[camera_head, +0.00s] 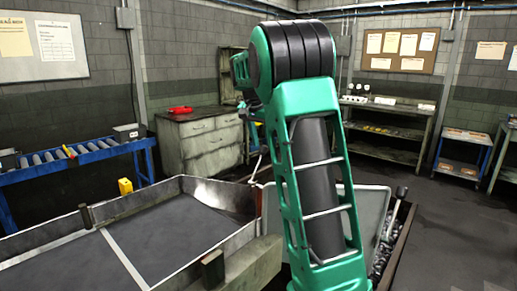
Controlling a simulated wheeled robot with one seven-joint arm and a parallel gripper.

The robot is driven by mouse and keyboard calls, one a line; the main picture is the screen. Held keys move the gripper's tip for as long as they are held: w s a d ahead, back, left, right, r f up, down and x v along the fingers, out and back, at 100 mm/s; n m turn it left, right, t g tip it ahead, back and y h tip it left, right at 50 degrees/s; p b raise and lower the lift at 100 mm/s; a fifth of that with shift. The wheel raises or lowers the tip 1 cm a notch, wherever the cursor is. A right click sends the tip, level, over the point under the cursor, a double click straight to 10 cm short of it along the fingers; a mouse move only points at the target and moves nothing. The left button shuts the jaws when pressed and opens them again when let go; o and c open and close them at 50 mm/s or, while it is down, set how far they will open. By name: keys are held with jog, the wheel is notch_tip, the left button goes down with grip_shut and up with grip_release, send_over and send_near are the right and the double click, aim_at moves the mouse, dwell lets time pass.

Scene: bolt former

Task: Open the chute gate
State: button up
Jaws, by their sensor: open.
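The chute is a wide, shallow dark tray (165,238) with raised metal walls, at the lower left. A pale grey upright plate (368,208), which may be the chute gate, stands at its right, partly hidden behind my green arm. My arm rises through the middle and bends away at the top. My gripper cannot be made out; my arm hides that area.
A bin of dark metal pieces (380,258) lies right of the arm. A blue roller conveyor (80,160) runs at the left. A grey cabinet (202,140) with a red item (180,110) stands behind. Shelving (385,140) lines the back right.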

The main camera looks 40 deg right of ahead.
jog(key=shift+x, duration=1.2)
